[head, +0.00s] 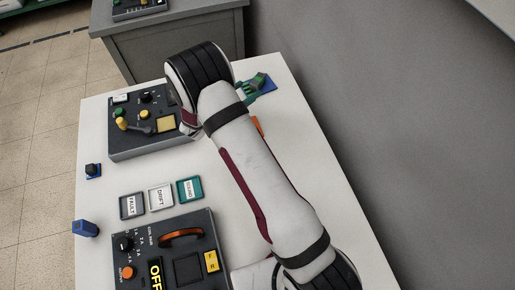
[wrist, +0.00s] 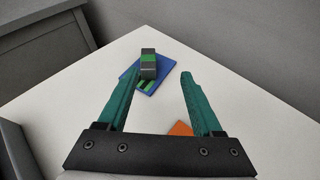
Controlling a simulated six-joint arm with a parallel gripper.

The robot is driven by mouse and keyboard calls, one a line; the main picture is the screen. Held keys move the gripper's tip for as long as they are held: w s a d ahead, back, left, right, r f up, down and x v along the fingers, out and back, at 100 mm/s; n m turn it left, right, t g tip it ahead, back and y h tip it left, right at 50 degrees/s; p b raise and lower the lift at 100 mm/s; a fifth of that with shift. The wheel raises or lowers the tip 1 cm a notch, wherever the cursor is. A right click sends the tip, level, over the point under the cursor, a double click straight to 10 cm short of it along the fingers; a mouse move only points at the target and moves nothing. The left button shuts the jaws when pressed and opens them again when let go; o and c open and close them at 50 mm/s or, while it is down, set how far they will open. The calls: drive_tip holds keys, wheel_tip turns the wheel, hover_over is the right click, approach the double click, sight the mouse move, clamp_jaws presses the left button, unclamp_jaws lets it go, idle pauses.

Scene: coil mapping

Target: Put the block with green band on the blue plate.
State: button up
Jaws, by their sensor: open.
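The dark block with a green band (wrist: 148,66) stands on the blue plate (wrist: 167,68) in the wrist view. In the head view the block (head: 260,78) and plate (head: 270,86) show at the far right corner of the white table, partly hidden by my gripper. Green stripes show on the plate just in front of the block. My gripper (wrist: 161,74) is open. Its left fingertip is close to the block and its right fingertip stands well clear; I cannot tell whether the left one touches.
An orange piece (wrist: 181,128) lies on the table below my gripper. A dark control box (head: 150,145) and an OFF panel (head: 160,250) stand to the left, with labelled trays (head: 133,206) between them. A blue block (head: 86,229) is at the left edge.

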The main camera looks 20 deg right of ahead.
drive_tip(key=s+d+r+m+g+y, duration=0.1)
drive_tip(key=s+d+r+m+g, duration=0.3)
drive_tip(key=s+r+m, duration=0.5)
drive_tip(key=s+d+r+m+g, duration=0.45)
drive_tip(key=s+m, duration=0.35)
drive_tip(key=s, duration=0.3)
drive_tip(key=s+a+r+m+y, duration=0.2)
drive_tip(key=s+a+m+y, duration=0.9)
drive_tip(key=s+a+m, duration=0.3)
drive_tip(key=s+a, duration=0.2)
drive_tip(key=s, duration=0.2)
drive_tip(key=shift+s, duration=0.2)
drive_tip(key=shift+g, duration=0.25)
